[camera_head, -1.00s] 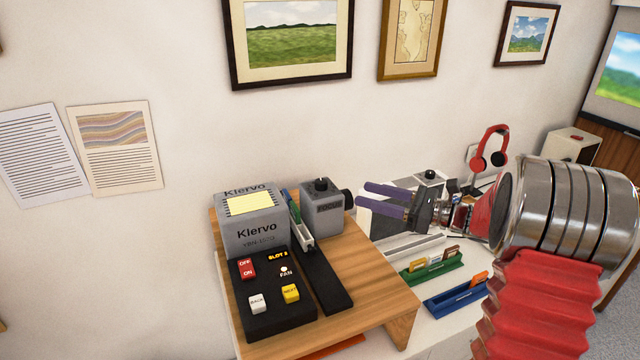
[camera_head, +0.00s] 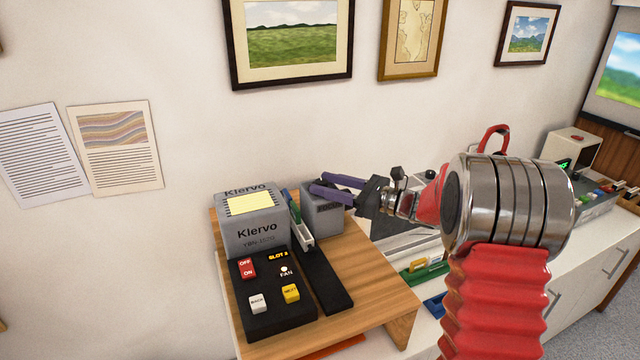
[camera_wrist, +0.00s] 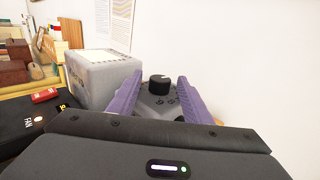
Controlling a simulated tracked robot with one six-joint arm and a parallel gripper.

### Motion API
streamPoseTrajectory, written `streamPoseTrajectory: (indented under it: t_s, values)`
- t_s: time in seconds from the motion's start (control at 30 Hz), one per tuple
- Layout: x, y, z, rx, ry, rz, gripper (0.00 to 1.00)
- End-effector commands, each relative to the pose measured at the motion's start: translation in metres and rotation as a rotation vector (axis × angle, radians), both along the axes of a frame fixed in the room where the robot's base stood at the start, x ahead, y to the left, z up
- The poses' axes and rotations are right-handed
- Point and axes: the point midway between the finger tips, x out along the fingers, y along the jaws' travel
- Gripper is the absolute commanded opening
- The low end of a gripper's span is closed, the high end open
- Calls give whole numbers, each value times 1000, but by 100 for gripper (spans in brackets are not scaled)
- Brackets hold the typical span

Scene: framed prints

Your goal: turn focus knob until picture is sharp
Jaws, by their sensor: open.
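The focus knob (camera_wrist: 159,84) is a black round knob with a pale mark, on top of the small grey focus box (camera_head: 322,219). In the wrist view it shows between the two purple fingers of my gripper (camera_wrist: 158,92), clear of both. In the head view my gripper (camera_head: 334,188) is over the box and its fingers hide the knob. My gripper is open with nothing held. The projected picture on the screen (camera_head: 617,72), at the upper right, shows green land and blue sky and looks blurred.
The grey Klervo projector (camera_head: 252,232) stands just left of the focus box. A black control panel (camera_head: 272,312) with buttons lies in front, on the wooden stand (camera_head: 385,300). A green slide rack (camera_head: 420,270) is to the right. Framed prints hang on the wall behind.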

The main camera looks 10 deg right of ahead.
Motion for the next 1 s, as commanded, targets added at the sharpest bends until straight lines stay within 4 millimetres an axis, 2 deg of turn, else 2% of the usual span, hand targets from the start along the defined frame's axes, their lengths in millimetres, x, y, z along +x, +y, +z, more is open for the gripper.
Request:
streamPoseTrajectory:
  t_s: [0.2,0.5,1.0]
  values:
    - [10,14,0,-1,-1,1,45]
    - [11,15,0,-1,-1,0,45]
    - [11,15,0,-1,-1,0,10]
